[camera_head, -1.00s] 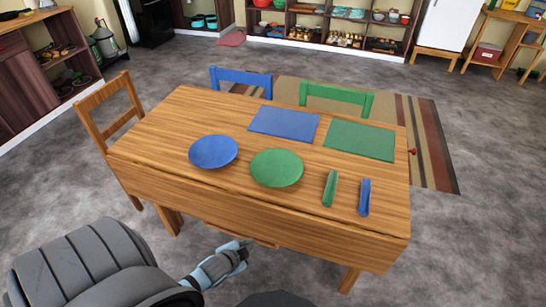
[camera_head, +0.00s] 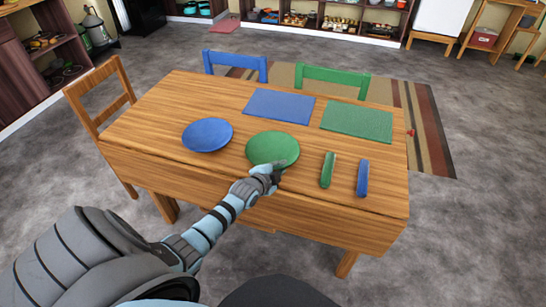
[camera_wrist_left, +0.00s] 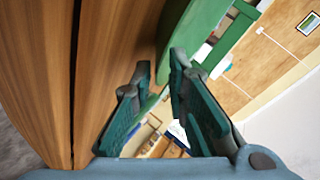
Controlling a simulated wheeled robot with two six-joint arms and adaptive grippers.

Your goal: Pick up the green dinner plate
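The green dinner plate (camera_head: 272,148) lies on the wooden table near its front edge, between the blue plate and the green rolled item. My left gripper (camera_head: 273,171) is at the plate's near rim in the head view, and its fingertips overlap the rim there. In the left wrist view the two fingers of the left gripper (camera_wrist_left: 160,68) stand apart, with a gap between them. A green curved edge, likely the plate (camera_wrist_left: 177,38), shows close by the right-hand finger. Whether the fingers touch the rim cannot be told. My right gripper is not in view.
The blue plate (camera_head: 207,134) is left of the green one. A green rolled item (camera_head: 328,170) and a blue one (camera_head: 362,178) lie to the right. Blue (camera_head: 279,105) and green (camera_head: 357,121) placemats lie behind. Chairs stand around the table (camera_head: 160,110).

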